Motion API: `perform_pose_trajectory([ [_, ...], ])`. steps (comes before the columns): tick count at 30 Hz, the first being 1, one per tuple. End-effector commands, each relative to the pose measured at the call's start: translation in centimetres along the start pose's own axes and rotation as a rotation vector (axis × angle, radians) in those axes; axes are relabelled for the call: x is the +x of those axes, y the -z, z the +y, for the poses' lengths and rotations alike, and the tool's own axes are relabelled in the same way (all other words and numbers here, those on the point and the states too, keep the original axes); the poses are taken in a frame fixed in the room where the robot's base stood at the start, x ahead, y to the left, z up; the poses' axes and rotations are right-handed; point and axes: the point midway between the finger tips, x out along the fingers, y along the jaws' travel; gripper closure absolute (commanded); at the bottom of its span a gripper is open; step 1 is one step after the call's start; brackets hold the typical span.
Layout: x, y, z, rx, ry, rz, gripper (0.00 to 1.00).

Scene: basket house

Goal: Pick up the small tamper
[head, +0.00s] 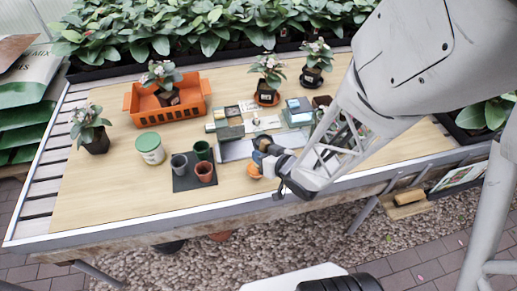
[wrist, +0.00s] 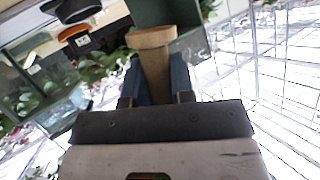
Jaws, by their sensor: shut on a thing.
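The small tamper (wrist: 152,65) is a light wooden piece with a round, wider head and a narrower shaft. In the wrist view it stands between the two blue-grey fingers of my gripper (wrist: 155,85), which are shut on its shaft. The head projects beyond the fingertips. In the head view my gripper (head: 262,157) is over the front middle of the table, right of the small pots. A small orange-tan round shape (head: 254,171) shows at its fingers; I cannot tell whether it is the tamper's head. The tamper's lower part is hidden by the gripper.
A dark mat (head: 183,184) with several small pots lies left of my gripper. A white-green tub (head: 150,149), an orange basket (head: 190,108) and potted plants stand farther left and back. A grey tray (head: 232,150) with boxes lies behind. The front left wooden tabletop (head: 100,200) is clear.

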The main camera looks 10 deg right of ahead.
Motion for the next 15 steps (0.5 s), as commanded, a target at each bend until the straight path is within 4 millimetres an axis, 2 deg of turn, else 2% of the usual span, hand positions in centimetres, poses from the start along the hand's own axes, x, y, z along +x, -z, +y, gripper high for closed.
perform_pose_trajectory([
  [9, -5.5, -2.1, -2.0, 0.0, -0.002, 0.002, 1.0],
  [13, -7.4, -2.8, -2.7, 0.0, -0.003, 0.003, 1.0],
  [15, -7.7, -3.0, -2.9, -0.001, -0.001, 0.002, 1.0],
])
